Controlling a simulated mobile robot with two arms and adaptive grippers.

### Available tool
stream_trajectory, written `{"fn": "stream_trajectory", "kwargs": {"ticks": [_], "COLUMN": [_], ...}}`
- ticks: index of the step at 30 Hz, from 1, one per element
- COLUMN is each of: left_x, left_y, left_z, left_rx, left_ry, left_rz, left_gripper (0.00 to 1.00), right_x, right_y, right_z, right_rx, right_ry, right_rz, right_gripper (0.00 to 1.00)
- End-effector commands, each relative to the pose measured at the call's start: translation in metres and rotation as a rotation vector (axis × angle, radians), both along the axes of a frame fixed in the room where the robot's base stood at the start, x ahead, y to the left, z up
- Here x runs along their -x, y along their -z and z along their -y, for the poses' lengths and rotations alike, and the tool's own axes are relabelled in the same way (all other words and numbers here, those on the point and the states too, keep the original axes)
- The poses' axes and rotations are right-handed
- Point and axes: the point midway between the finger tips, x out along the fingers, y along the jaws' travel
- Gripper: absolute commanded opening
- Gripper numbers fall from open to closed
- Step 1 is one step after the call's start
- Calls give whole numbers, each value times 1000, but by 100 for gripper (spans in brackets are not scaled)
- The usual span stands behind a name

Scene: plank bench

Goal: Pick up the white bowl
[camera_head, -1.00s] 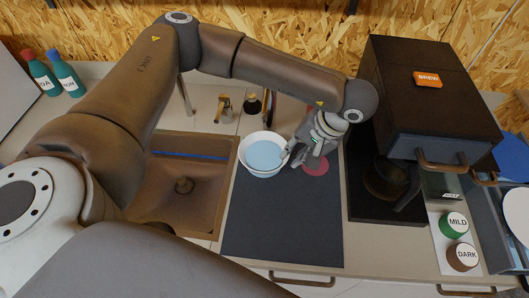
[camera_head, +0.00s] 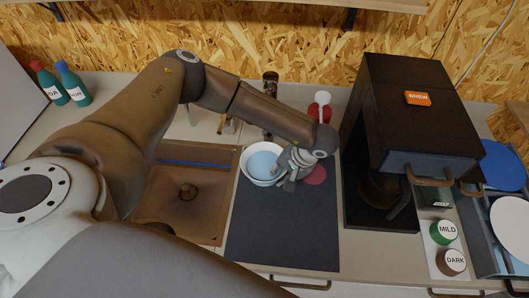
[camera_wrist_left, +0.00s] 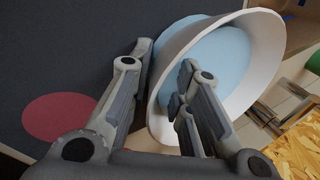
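The white bowl (camera_head: 247,174), pale blue inside, stands on the dark mat (camera_head: 285,235) at its back left, beside the sink. My left gripper (camera_head: 281,177) is at the bowl's right side, hiding part of its rim. In the left wrist view the bowl (camera_wrist_left: 268,75) looks tilted by the camera angle. There my left gripper (camera_wrist_left: 160,95) is open, with one finger outside the bowl and the other over its blue inside, the rim between them. I cannot tell whether the fingers touch it. My right gripper is not in view.
A red disc (camera_head: 314,175) lies flat on the mat right of the gripper. The brown sink (camera_head: 160,215) is to the left. A dark coffee machine (camera_head: 410,120) stands close on the right. A dark bottle (camera_head: 270,84) and a red item (camera_head: 320,111) stand behind my arm.

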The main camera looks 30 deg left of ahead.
Motion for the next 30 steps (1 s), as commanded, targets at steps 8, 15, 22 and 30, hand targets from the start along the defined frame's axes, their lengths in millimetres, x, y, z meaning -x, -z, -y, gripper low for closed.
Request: {"fn": "stream_trajectory", "kwargs": {"ticks": [8,15,22,30], "left_x": [0,0,-1,-2], "left_y": [0,0,-1,-12], "left_z": [0,1,1,1], "left_rx": [0,1,0,2], "left_ry": [0,0,0,-1], "left_rz": [0,0,2,4], "left_gripper": [0,0,0,0], "right_x": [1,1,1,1], "right_y": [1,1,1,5], "right_z": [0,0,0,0], "right_rx": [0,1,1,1], "right_ry": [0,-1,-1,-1], "right_rz": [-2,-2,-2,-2], "right_gripper": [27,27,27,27]}}
